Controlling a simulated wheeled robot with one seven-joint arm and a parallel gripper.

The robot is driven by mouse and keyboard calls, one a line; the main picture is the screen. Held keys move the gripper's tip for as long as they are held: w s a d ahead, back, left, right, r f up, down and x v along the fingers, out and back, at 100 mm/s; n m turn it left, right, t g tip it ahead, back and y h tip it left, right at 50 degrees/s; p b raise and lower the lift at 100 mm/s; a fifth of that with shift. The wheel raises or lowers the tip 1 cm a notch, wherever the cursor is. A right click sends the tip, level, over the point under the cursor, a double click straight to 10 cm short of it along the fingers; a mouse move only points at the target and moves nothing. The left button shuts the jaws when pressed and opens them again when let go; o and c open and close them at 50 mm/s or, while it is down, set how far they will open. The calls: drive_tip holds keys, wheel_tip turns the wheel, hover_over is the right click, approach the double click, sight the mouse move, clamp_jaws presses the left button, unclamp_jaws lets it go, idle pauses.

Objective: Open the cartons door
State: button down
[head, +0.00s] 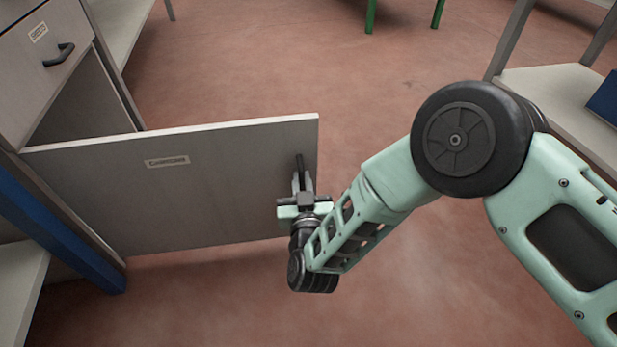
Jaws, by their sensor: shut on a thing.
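The cartons door (210,185) is a flat grey panel with a small label (167,161), in the left half of the head view. It stands swung wide open from the cabinet (75,105) at the left, and the dark inside of the cabinet shows behind it. A dark upright handle (300,168) sits near the door's free edge. My gripper (303,183) is shut on this handle. The fingers partly hide the handle's lower part.
A drawer (45,60) with a black handle is shut above the door's opening. A blue post (60,235) and a pale shelf (22,285) stand at the lower left. A shelf unit (560,95) stands at the right. The red floor (300,65) behind the door is clear.

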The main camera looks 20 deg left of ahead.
drive_tip(key=c, duration=1.8)
unclamp_jaws()
drive_tip(key=shift+p+v, duration=3.65)
drive_tip(key=shift+v, duration=5.05)
